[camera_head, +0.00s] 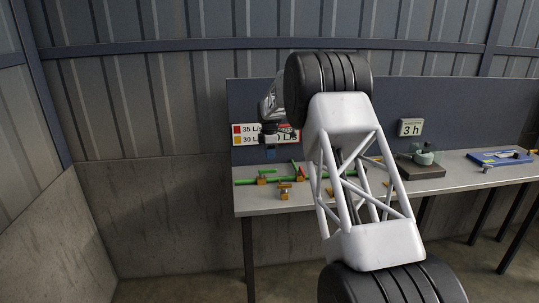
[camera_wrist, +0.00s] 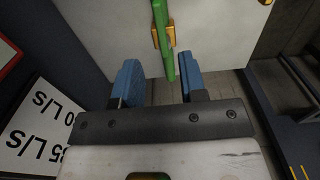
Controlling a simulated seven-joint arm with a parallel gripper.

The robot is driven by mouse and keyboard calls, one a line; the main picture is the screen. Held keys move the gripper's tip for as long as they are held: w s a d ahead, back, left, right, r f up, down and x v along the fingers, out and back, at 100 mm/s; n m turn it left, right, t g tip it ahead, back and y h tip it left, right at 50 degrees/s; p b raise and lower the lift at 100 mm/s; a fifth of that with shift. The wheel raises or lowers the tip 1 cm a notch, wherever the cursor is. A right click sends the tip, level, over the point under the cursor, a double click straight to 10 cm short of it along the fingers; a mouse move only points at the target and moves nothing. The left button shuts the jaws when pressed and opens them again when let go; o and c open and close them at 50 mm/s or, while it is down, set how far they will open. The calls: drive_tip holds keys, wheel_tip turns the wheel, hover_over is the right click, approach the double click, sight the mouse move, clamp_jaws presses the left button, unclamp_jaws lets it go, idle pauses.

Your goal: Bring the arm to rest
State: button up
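My gripper (camera_head: 270,153) hangs over the left part of the table, in front of the back panel. In the wrist view its two blue finger pads (camera_wrist: 160,82) stand well apart with nothing held between them. A green bar (camera_wrist: 161,30) with an orange bracket (camera_wrist: 168,35) lies beyond the fingertips, its near end showing between the pads. In the head view green bars and orange brackets (camera_head: 262,180) lie on the table below my gripper. Part of the tabletop is hidden behind my white arm link.
The grey table (camera_head: 250,207) runs right along a dark panel. A sign with "35 L" and "30 L" (camera_head: 250,134) is close behind my gripper. A "3 h" sign (camera_head: 410,127), a dark box with a green device (camera_head: 422,158) and a blue tray (camera_head: 497,158) are further right.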

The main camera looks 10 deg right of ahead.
drive_tip(key=s+r+m, duration=0.3)
drive_tip(key=s+r, duration=0.3)
drive_tip(key=s, duration=0.6)
drive_tip(key=s+d+r+m+t, duration=0.1)
drive_tip(key=s+r+m, duration=0.2)
drive_tip(key=s+r, duration=0.6)
drive_tip(key=s+r+m, duration=0.3)
drive_tip(key=s+r, duration=0.1)
drive_tip(key=s, duration=1)
drive_tip(key=s+f+m, duration=0.2)
drive_tip(key=s+m, duration=0.1)
drive_tip(key=s, duration=1)
drive_tip(key=s+f+m+t, duration=0.1)
drive_tip(key=s+f+m, duration=0.1)
drive_tip(key=s, duration=1)
drive_tip(key=s+f+m, duration=0.2)
drive_tip(key=s+m, duration=0.2)
drive_tip(key=s, duration=0.9)
drive_tip(key=shift+s+d+f+t, duration=0.3)
drive_tip(key=shift+f, duration=0.05)
